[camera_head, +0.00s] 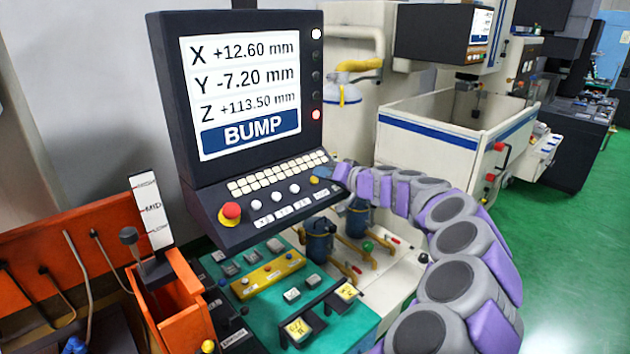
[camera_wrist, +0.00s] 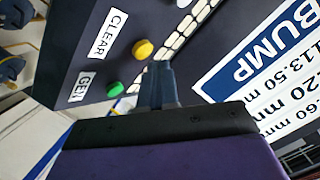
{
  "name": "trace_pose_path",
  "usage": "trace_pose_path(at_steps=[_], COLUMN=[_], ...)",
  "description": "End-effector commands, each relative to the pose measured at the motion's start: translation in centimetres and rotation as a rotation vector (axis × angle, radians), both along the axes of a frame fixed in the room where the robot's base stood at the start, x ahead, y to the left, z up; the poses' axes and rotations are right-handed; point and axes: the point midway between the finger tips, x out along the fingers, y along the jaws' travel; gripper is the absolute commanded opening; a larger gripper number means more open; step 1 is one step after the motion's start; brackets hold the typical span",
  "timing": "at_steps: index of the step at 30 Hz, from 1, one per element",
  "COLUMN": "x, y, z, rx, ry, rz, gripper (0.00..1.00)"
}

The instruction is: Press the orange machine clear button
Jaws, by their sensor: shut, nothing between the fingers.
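The orange clear button (camera_head: 314,180) is a small round knob at the right end of the control panel, below the screen. In the wrist view the orange button (camera_wrist: 143,49) sits beside a white CLEAR label (camera_wrist: 109,34). My gripper (camera_wrist: 160,68) is shut and empty, its dark fingertips just right of and below the button in that view. In the head view my gripper (camera_head: 341,172) is close to the panel's right edge, just right of the button. I cannot tell whether the fingertips touch the panel.
A green button (camera_wrist: 115,89) by a GEN label (camera_wrist: 83,87) is left of the fingers. Cream keys (camera_wrist: 176,40) run close by. A red stop knob (camera_head: 230,212) is at the panel's left. The screen (camera_head: 243,95) reads BUMP.

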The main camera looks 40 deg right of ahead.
Motion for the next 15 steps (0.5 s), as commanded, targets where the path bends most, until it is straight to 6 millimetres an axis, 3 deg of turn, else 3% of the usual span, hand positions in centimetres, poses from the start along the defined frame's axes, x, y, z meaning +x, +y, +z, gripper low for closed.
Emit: trace_pose_path(at_steps=[15], x=[0.27], y=[0.22], z=[-0.55], rx=[-0.001], ry=[-0.001], rz=[0.001], gripper=[0.0])
